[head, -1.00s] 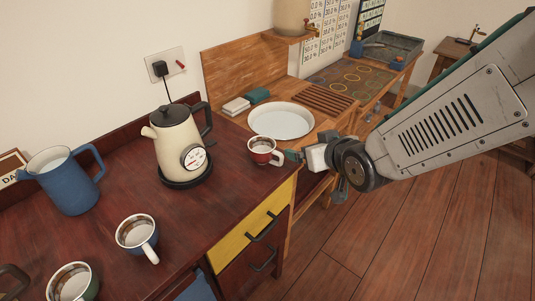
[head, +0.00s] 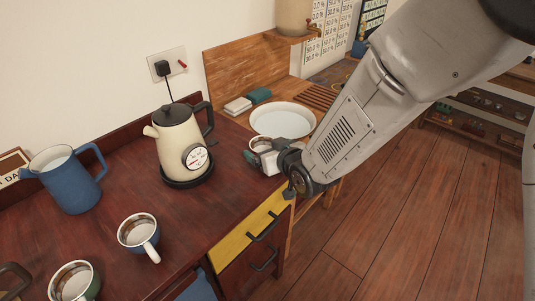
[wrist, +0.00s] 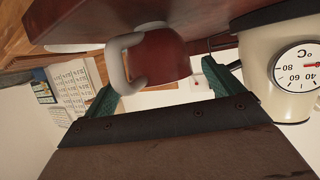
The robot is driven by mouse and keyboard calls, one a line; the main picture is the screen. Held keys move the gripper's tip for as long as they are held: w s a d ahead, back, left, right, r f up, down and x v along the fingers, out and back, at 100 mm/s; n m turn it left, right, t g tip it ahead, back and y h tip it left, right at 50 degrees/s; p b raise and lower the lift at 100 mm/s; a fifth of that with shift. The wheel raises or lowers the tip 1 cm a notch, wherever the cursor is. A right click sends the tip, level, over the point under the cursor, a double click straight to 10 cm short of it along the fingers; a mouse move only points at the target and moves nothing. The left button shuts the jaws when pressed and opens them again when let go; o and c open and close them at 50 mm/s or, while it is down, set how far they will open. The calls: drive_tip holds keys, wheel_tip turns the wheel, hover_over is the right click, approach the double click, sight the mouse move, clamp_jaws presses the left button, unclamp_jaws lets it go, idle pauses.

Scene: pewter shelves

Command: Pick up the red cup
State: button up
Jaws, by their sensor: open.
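The red cup (head: 260,142) stands on the dark red-brown counter near its right end. In the head view my gripper hides most of it, leaving its white rim. In the wrist view, which is turned over, the red cup (wrist: 165,52) shows its red body and white handle. My gripper (head: 264,158) is at the cup's near side, low over the counter. In the wrist view the teal fingers of my gripper (wrist: 160,88) are apart, one toward each side of the cup. I cannot tell whether either finger touches it.
A cream kettle (head: 180,145) stands close left of the cup; it also shows in the wrist view (wrist: 283,60). A blue jug (head: 68,180), a blue cup (head: 138,232) and a green cup (head: 73,281) stand further left. A white plate (head: 283,120) lies behind the cup.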

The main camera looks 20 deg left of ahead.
drive_tip(key=c, duration=1.1)
drive_tip(key=shift+c, duration=0.2)
drive_tip(key=shift+r, duration=0.15)
